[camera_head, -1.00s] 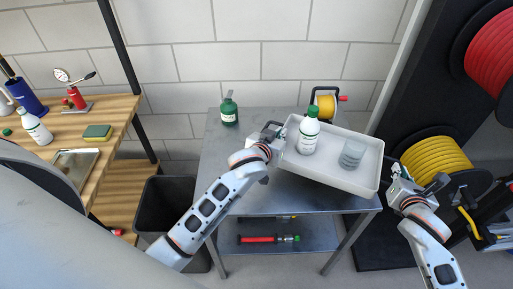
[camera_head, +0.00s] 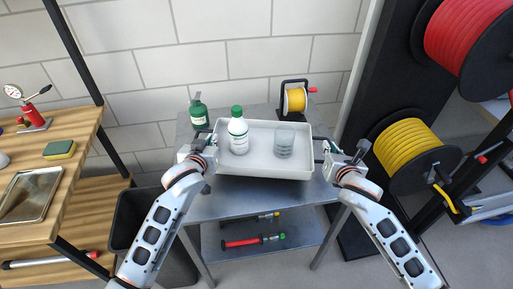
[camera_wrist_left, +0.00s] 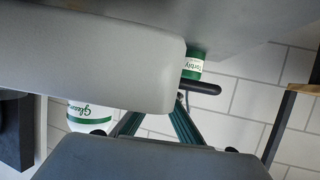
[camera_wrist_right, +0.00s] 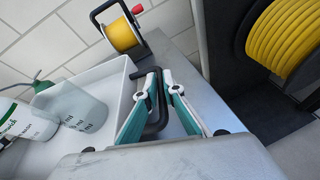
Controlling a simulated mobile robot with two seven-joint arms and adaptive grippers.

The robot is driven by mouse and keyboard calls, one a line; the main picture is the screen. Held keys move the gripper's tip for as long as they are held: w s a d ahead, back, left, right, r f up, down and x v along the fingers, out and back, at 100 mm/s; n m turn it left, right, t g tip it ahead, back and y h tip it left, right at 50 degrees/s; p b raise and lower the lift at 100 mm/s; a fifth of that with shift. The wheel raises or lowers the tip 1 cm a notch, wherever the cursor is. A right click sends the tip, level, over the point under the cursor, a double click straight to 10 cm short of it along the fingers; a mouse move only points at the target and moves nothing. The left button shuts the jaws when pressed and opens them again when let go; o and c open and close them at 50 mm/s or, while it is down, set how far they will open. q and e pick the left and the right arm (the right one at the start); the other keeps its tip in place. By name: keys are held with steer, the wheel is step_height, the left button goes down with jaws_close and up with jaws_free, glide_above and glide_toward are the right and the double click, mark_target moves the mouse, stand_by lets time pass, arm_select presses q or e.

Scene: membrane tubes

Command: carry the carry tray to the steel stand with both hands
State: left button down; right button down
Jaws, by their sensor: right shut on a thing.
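The carry tray (camera_head: 265,163), pale grey with raised walls, sits squared up over the steel stand (camera_head: 240,203). I cannot tell whether its underside touches the stand's top. In it stand a white bottle with a green cap (camera_head: 238,135) and a clear beaker (camera_head: 284,143), both upright. My right gripper (camera_head: 334,155) is shut on the tray's black right handle (camera_wrist_right: 155,105). My left gripper (camera_head: 203,150) is at the left handle (camera_wrist_left: 203,88); the tray hides its fingertips, so its grip is unclear.
A green bottle (camera_head: 198,112) and a yellow reel (camera_head: 295,100) stand behind the tray on the stand. A red tool (camera_head: 240,242) lies on its lower shelf. A wooden bench (camera_head: 60,170) and black bin (camera_head: 135,215) are left; large hose reels (camera_head: 415,155) are right.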

arm_select(q)
steer(key=shift+a+f, duration=0.1)
steer(key=shift+a, duration=0.1)
arm_select(e)
steer(key=shift+d+f, duration=0.15)
